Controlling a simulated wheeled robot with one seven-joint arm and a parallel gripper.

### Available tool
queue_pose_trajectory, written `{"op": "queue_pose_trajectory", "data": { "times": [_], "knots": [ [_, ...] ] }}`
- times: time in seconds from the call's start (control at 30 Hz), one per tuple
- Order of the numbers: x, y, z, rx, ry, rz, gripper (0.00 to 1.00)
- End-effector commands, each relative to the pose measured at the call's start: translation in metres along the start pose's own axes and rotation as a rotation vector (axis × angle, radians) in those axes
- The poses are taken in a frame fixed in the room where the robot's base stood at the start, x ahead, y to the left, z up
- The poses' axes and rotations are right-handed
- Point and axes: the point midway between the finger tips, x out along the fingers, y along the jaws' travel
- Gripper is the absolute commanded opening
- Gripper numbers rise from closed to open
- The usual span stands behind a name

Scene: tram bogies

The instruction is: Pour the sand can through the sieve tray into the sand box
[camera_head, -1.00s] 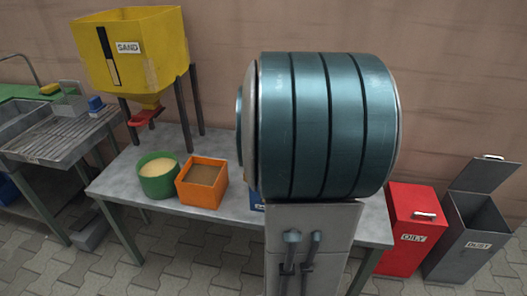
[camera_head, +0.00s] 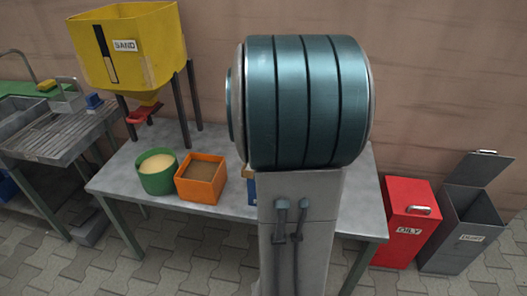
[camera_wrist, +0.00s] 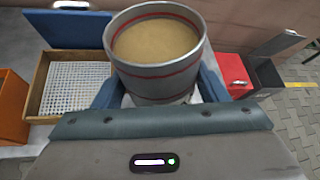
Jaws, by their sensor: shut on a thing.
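The sand can (camera_wrist: 158,75) is a grey metal can with red bands, almost full of tan sand. My gripper (camera_wrist: 159,88) is shut on it, one blue finger on each side, and the can looks upright. The sieve tray (camera_wrist: 42,85), a wooden frame with white mesh, is just left of the can in the wrist view; its mesh looks empty. A blue box (camera_head: 251,188), probably the sand box, is under the tray's edge in the head view. A blue raised panel (camera_wrist: 68,29) stands behind the tray. My arm hides the can and gripper in the head view.
An orange box (camera_head: 201,180) and a green tub (camera_head: 156,172) of sand stand left on the grey table (camera_head: 120,180). A yellow SAND hopper (camera_head: 130,45) stands behind them. A red OILY bin (camera_head: 407,220) and an open grey bin (camera_head: 464,230) are at right.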

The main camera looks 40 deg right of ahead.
Motion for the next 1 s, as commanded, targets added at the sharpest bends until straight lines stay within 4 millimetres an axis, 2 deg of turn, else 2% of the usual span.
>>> {"op": "queue_pose_trajectory", "data": {
  "times": [1.0],
  "knots": [
    [-0.0016, 0.0018, 0.0063, -0.055, 0.017, -0.024, 0.41]
  ]
}}
